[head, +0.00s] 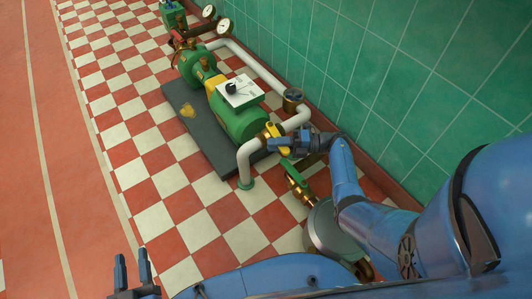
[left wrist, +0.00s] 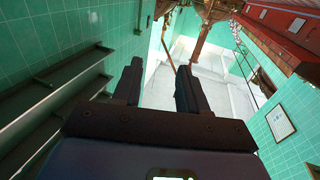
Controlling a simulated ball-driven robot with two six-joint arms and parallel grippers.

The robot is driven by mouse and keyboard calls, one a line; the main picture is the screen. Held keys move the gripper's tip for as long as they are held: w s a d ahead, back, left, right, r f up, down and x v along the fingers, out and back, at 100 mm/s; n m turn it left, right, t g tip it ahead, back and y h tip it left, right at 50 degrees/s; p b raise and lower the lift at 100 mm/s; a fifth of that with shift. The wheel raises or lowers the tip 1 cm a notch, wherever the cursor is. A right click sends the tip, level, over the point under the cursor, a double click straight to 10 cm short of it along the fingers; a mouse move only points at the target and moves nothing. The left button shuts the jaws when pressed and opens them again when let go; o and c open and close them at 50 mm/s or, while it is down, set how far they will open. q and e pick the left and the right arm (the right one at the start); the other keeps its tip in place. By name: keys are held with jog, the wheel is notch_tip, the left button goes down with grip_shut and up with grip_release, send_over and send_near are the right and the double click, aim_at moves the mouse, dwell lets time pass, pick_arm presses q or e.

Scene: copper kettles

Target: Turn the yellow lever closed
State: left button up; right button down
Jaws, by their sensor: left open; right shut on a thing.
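The yellow lever (head: 272,130) sits on the white pipe (head: 248,150) at the near end of the green pump (head: 238,118). My right gripper (head: 276,144) reaches in from the right and is shut on the lever; its fingers cross in front of it and hide part of it. Yellow shows on both sides of the fingers. My left gripper (head: 134,266) is at the bottom left over the floor, open and empty, far from the lever. It also shows open in the left wrist view (left wrist: 157,72), pointing into the room.
A green-handled brass valve (head: 297,184) and a round metal vessel (head: 328,230) are close below my right forearm. The pump stands on a dark plinth (head: 200,135) with a yellow cloth-like thing (head: 187,110). The green tiled wall (head: 370,90) is close behind. Checkered floor at left is clear.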

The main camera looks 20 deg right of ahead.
jog(key=shift+d+f+n+g+y+b, duration=0.15)
jog(key=shift+d+n+g+b, duration=0.3)
jog(key=shift+g+b, duration=0.3)
jog(key=shift+d+f+n+g+y+b, duration=0.1)
jog(key=shift+d+n+g+y+b, duration=0.1)
jog(key=shift+n+g+b, duration=0.45)
pick_arm(q)
jog(key=shift+w+t+b, duration=0.35)
jog(key=shift+t, duration=0.25)
pick_arm(e)
jog(key=shift+d+r+g, duration=0.1)
jog(key=shift+r+g, duration=0.05)
jog(key=shift+g, duration=0.15)
jog(key=shift+r, duration=0.1)
jog(key=c, duration=1.4)
grip_release()
jog(key=shift+w, duration=0.1)
jog(key=shift+d, duration=0.15)
